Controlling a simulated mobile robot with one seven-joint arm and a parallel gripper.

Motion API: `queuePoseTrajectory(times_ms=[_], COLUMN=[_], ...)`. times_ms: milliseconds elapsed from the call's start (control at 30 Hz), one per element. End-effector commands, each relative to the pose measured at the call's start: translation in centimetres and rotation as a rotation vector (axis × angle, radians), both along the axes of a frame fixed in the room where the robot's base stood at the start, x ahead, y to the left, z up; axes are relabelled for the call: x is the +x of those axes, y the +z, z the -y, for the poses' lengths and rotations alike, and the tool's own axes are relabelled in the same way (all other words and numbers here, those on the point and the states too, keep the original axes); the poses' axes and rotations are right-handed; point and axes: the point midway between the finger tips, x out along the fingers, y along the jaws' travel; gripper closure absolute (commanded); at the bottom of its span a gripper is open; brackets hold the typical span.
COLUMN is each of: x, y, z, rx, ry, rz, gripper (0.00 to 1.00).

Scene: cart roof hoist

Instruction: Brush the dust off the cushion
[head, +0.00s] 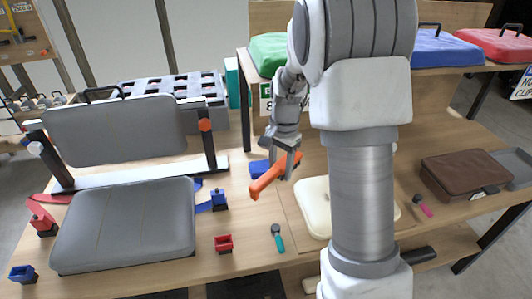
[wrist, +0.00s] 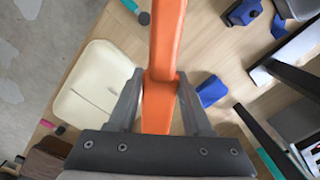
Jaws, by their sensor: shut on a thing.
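A grey padded seat cushion (head: 128,226) lies flat on the table at the left. A grey backrest cushion (head: 115,131) stands upright behind it on a dark frame. I cannot make out dust on either. My gripper (head: 286,160) is shut on an orange tool (head: 268,178) and holds it above the middle of the table, to the right of the seat cushion and apart from it. In the wrist view the orange tool (wrist: 166,45) runs up between the fingers (wrist: 160,85). I cannot see bristles on it.
A cream tray-like pad (head: 315,208) lies right of the tool, partly behind my arm. A blue block (head: 258,168), a red holder (head: 223,243), a blue clamp (head: 218,199) and a teal-handled tool (head: 278,239) are nearby. A brown case (head: 463,174) is at the right.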

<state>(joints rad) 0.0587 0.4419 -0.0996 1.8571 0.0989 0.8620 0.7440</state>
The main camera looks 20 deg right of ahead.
Motion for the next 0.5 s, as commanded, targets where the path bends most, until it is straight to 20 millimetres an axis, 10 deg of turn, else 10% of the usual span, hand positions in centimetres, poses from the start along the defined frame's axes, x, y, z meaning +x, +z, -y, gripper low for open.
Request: queuePoseTrajectory(times_ms=[500], x=[-2.5], y=[-0.2], z=[3.0], rx=[0.012], ry=[-0.412], rz=[-0.019], gripper=[0.95])
